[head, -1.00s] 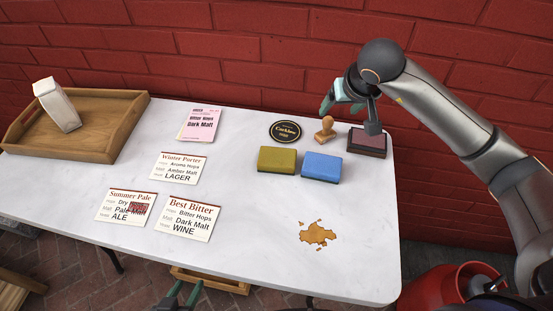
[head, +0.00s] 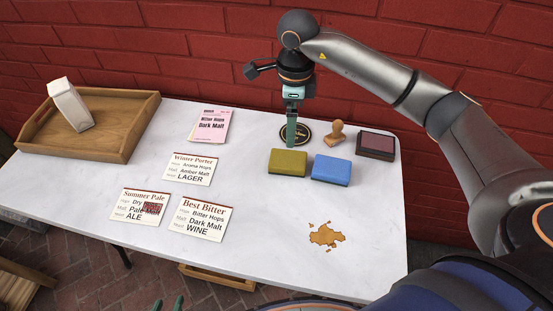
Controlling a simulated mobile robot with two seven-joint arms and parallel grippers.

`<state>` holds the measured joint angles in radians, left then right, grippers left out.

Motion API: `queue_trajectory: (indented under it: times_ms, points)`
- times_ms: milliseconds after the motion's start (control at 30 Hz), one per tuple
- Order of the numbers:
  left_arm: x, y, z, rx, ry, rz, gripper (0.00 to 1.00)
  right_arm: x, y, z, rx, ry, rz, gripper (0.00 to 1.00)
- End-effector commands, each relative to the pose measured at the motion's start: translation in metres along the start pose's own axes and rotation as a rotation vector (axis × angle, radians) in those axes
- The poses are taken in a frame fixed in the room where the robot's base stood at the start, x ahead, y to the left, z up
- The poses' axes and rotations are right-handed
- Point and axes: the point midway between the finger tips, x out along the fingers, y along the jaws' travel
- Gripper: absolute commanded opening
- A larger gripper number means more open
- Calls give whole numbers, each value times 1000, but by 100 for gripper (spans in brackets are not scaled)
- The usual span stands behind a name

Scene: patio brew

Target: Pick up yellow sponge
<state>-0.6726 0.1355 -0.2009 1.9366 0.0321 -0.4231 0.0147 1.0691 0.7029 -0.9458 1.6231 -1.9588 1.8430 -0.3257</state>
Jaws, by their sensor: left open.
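The yellow sponge (head: 288,163), an olive-yellow block, lies flat on the white table, just left of a blue sponge (head: 331,170). My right gripper (head: 291,138) points down just behind the yellow sponge, in front of the black round coaster (head: 305,132) in the picture. Its fingers are seen edge-on, so I cannot tell whether they are apart or whether they touch anything. My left gripper (head: 168,304) shows only its green fingertips at the bottom edge. They are apart and empty, below the table's front edge.
A wooden stamp (head: 335,136) and a dark ink pad (head: 376,144) stand right of the coaster. Several cards lie at left on the table (head: 260,225). A wooden tray (head: 95,151) holds a white carton (head: 71,104). A brown stain (head: 325,237) marks the front right. A brick wall stands behind.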

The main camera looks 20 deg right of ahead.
Motion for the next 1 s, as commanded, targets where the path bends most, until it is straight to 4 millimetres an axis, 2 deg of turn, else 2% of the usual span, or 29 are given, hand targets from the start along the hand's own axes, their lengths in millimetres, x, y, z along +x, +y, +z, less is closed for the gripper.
queue_trajectory:
  times_ms: [167,433,733,1000]
  points:
    - [0,-2,1,-1,-3,-4,50,8,2,-1,77,10,18,100]
    - [0,-2,0,-2,-3,-5,50,55,4,-1,77,10,19,100]
    - [-1,-2,-3,-1,0,-5,50,81,5,-1,75,9,16,100]
    - [-2,-2,-5,-1,5,-6,50,120,8,-1,75,9,16,100]
